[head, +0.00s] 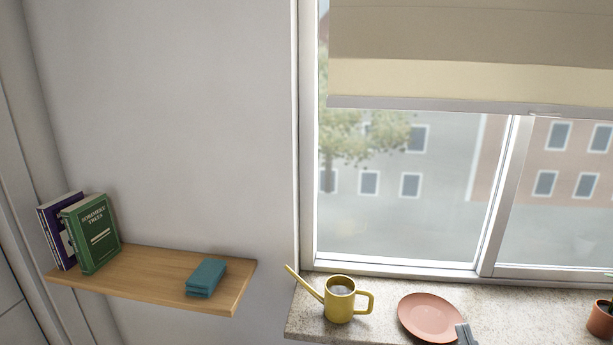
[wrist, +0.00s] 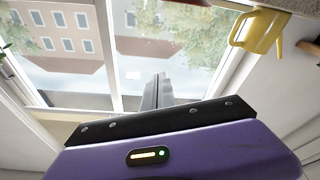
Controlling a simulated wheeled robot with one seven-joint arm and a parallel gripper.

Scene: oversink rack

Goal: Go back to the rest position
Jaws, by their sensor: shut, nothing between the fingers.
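My gripper (head: 465,334) shows only as grey fingertips at the bottom edge of the head view, in front of the right rim of a pink plate (head: 428,314). In the wrist view my gripper (wrist: 159,78) has its grey fingers together with nothing between them. The purple wrist housing fills the bottom of that view. Most of my arm is out of view.
A yellow watering can (head: 340,299) stands on the speckled sill (head: 390,331), left of the plate; it also shows in the wrist view (wrist: 258,30). A terracotta pot (head: 600,320) is at right. A wooden shelf (head: 150,270) holds books (head: 92,234) and a teal stack (head: 206,277).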

